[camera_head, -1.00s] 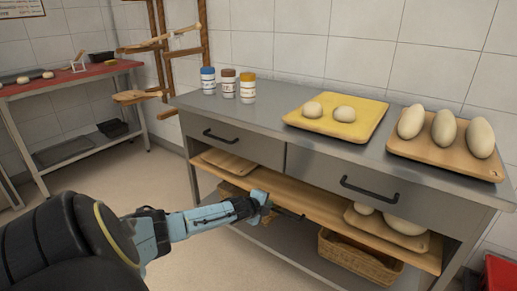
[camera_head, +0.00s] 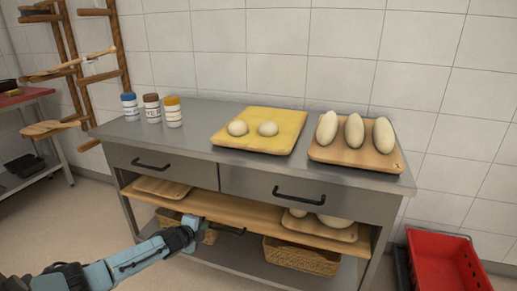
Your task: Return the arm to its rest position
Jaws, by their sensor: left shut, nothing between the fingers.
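My left arm reaches in from the lower left, and my left gripper (camera_head: 222,229) is in front of the workbench's lower shelf (camera_head: 265,210). Its dark fingers point right and are closed with nothing held. The gripper covers part of the shelf and the basket area behind it. I cannot tell whether it touches the shelf edge. My right gripper is not in view.
A steel workbench (camera_head: 205,133) with two drawers carries a yellow board (camera_head: 285,130) with two dough balls, a wooden board (camera_head: 335,154) with three loaves, and three jars (camera_head: 152,108). Wicker baskets (camera_head: 302,257) sit below. A red crate (camera_head: 445,262) stands at right. Floor in front is clear.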

